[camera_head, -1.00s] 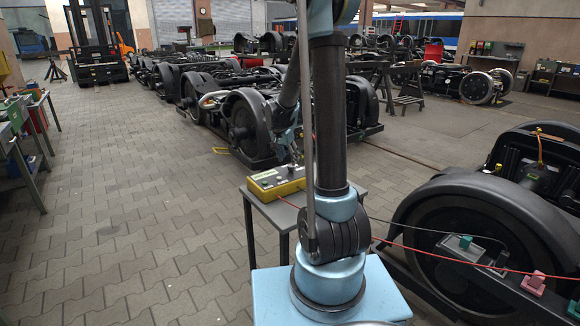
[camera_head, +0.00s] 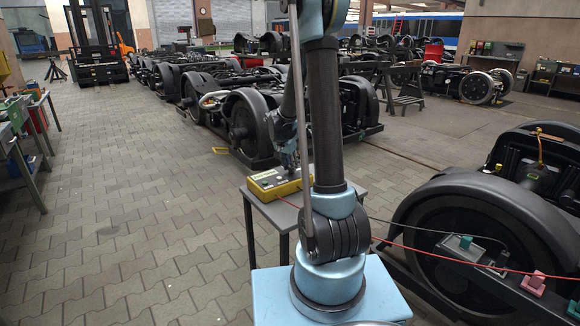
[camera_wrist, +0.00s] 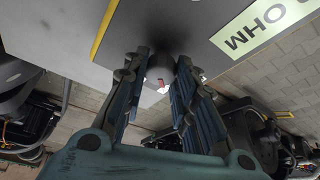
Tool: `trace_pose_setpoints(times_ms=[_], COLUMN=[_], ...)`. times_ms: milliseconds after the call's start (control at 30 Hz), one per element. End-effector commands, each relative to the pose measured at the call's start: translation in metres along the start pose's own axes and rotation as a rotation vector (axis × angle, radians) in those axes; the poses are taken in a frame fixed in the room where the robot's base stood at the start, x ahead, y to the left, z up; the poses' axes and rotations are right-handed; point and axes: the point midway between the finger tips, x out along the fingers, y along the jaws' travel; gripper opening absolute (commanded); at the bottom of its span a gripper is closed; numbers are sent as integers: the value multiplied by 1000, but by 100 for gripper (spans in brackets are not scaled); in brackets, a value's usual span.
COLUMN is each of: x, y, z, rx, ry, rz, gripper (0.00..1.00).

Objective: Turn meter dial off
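The meter is a yellow box with a grey face (camera_head: 275,180) on a small grey table, below and left of my arm in the head view. In the wrist view its grey face (camera_wrist: 215,22) fills the top, with a pale OHM label (camera_wrist: 262,22). The dark round dial (camera_wrist: 160,68), with a small red mark, stands between the two fingers of my gripper (camera_wrist: 162,62). The fingers flank the dial closely; whether they press on it I cannot tell. In the head view my gripper (camera_head: 292,168) is over the meter, partly hidden by my arm.
The small table (camera_head: 258,205) has a free grey top around the meter. A red cable (camera_head: 430,258) runs right to a bogie with a large dark wheel (camera_head: 465,240) and coloured clamps. More bogies (camera_head: 245,125) stand behind. The paved floor at left is clear.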

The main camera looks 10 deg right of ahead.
Motion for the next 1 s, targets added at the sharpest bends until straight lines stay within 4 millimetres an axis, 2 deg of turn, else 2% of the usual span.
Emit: trace_pose_setpoints(times_ms=[467,1000], x=[0,0], y=[0,3], z=[0,-1], rx=[-57,-442], ry=[0,1], rz=[-26,-186], gripper=[2,2])
